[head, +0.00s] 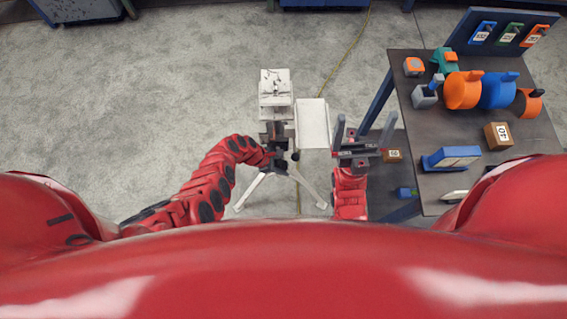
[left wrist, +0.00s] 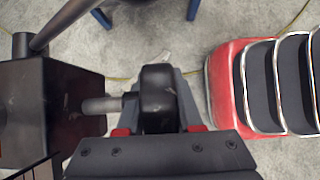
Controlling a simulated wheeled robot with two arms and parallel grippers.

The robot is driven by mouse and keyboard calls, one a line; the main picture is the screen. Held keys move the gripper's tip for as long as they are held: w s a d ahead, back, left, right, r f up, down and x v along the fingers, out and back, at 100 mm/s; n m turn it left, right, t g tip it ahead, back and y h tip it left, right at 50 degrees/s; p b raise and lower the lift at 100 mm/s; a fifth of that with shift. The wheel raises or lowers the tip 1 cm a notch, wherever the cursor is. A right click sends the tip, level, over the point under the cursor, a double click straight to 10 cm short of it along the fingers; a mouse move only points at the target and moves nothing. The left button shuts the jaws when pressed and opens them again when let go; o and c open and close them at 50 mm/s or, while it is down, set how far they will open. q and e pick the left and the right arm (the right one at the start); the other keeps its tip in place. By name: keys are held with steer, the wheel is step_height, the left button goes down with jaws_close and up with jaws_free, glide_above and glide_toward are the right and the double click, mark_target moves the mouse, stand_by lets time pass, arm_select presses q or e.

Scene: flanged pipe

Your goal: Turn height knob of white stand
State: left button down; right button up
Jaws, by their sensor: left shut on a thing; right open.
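The white stand (head: 276,86) stands on the floor in the middle of the head view, with a white top, a dark column and splayed white legs. My left gripper (head: 278,149) reaches it from the left at the dark column. In the left wrist view the black height knob (left wrist: 157,92) sits on a short grey shaft from a dark block (left wrist: 40,115). My left gripper is shut on this knob. My right gripper (head: 362,132) is open and empty, to the right of the stand, its two fingers pointing away from me.
A white flat panel (head: 312,123) lies between the stand's column and my right gripper. A dark table (head: 425,120) at right carries orange and blue pipe parts (head: 495,90), a brown box (head: 497,136) and a blue case (head: 451,158). The floor to the left is clear.

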arm_select(q)
steer(key=shift+y, duration=0.3)
steer(key=shift+s+a+f+y+p, duration=0.1)
steer(key=shift+f+y+p, duration=0.05)
steer(key=shift+y+p, duration=0.35)
steer(key=shift+a, duration=0.1)
steer(key=shift+y, duration=0.3)
steer(key=shift+b, duration=0.3)
steer(key=shift+f+y, duration=0.1)
steer(key=shift+y, duration=0.3)
steer(key=b, duration=0.1)
steer(key=y+b, duration=0.1)
steer(key=b, duration=0.1)
steer(key=shift+a+f+y, duration=0.15)
steer(key=shift+a+y, duration=0.05)
steer(key=shift+y, duration=0.1)
steer(key=shift+a+y+b, duration=0.25)
steer(key=shift+y+b, duration=0.45)
steer(key=shift+b, duration=0.6)
